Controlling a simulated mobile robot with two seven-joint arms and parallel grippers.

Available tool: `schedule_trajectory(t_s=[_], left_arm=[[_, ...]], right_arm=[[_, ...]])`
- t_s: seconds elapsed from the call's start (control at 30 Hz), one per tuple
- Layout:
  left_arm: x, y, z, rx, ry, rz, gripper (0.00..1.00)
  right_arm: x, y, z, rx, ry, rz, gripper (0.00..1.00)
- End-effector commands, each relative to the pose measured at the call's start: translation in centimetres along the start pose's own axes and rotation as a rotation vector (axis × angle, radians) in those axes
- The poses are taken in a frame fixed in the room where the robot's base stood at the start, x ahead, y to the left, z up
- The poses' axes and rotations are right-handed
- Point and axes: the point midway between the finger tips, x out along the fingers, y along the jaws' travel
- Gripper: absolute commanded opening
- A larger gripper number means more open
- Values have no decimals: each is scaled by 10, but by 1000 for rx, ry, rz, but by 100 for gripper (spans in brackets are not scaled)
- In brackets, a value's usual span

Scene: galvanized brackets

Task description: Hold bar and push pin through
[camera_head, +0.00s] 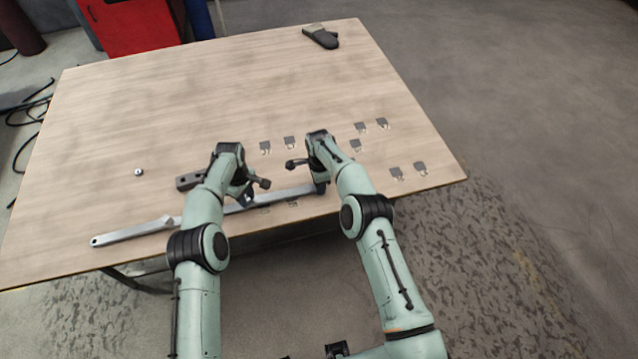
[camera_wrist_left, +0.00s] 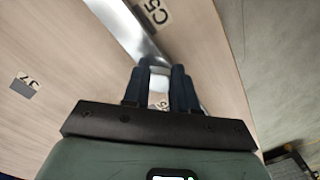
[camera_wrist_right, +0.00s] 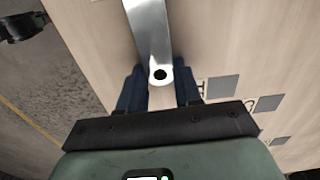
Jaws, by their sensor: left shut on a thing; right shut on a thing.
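A long silver bar (camera_head: 135,232) lies slantwise near the table's front edge. My left gripper (camera_head: 247,197) is shut on the bar near its middle; in the left wrist view the bar (camera_wrist_left: 128,28) runs down to the dark fingers (camera_wrist_left: 161,88). My right gripper (camera_head: 321,187) is shut on the bar's right end. In the right wrist view the fingers (camera_wrist_right: 159,92) stand either side of this end (camera_wrist_right: 150,35), which has a dark round hole. I cannot make out a pin in any view. A small round metal piece (camera_head: 138,171) sits on the table at left.
A grey block with a hole (camera_head: 188,181) lies left of my left gripper, partly hidden by my arm. Several small grey labelled squares (camera_head: 397,173) lie on the wooden table (camera_head: 200,90).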

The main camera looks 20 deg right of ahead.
Motion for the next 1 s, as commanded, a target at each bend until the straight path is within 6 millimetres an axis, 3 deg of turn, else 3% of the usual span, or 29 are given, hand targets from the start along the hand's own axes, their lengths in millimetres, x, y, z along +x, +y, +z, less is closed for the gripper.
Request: schedule_trajectory(t_s=[0.43,0.47,0.53,0.83,1.0], left_arm=[[2,0,0,0,1,1,0],[2,0,0,0,1,1,34],[2,0,0,0,1,1,56],[2,0,0,0,0,0,57],[-9,0,0,0,1,2,57]], right_arm=[[0,0,0,-1,0,0,0],[0,0,0,-1,0,0,0],[0,0,0,-1,0,0,0],[0,0,0,-1,0,0,0],[0,0,0,-1,0,0,0]])
